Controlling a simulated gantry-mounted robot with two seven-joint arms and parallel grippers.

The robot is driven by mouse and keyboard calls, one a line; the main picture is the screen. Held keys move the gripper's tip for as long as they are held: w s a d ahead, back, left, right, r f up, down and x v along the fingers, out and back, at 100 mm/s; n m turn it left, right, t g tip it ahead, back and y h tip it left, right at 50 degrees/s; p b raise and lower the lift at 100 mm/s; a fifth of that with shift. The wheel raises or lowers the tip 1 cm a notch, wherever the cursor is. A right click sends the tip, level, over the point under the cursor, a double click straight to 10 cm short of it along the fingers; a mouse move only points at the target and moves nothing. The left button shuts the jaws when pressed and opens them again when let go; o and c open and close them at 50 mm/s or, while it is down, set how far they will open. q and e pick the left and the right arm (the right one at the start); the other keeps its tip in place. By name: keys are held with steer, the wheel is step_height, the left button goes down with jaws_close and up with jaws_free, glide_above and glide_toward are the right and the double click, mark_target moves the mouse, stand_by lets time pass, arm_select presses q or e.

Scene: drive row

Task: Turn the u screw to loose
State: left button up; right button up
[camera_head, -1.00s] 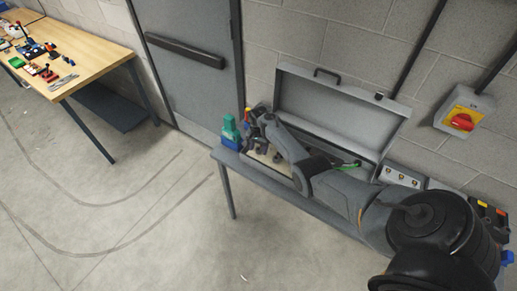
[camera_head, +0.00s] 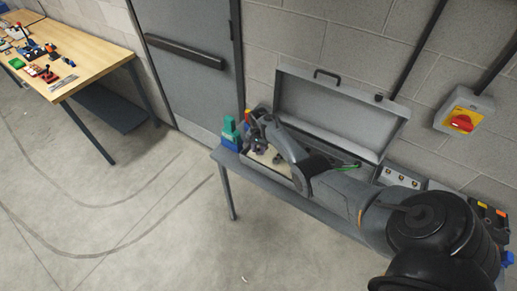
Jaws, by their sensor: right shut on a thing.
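My right gripper (camera_head: 262,146) is at the left end of an open grey case (camera_head: 345,101) on the narrow table against the wall. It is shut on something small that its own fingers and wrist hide. The u screw cannot be made out; the gripper and forearm cover that part of the case. Part of a pale panel shows inside the case beside the gripper. My left gripper is not in view.
A teal and blue item (camera_head: 230,134) stands on the left end of the narrow table (camera_head: 259,173), close to my gripper. The raised case lid stands behind my arm. A red-and-yellow switch (camera_head: 461,122) is on the wall. A wooden table (camera_head: 88,69) stands far left; the floor between is clear.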

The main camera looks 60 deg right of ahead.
steer(key=n+p, duration=0.1)
steer(key=n, duration=0.3)
steer(key=shift+n, duration=0.3)
steer(key=n, duration=1)
steer(key=shift+n, duration=1.1)
steer(key=o, duration=1.1)
steer(key=shift+c, duration=0.2)
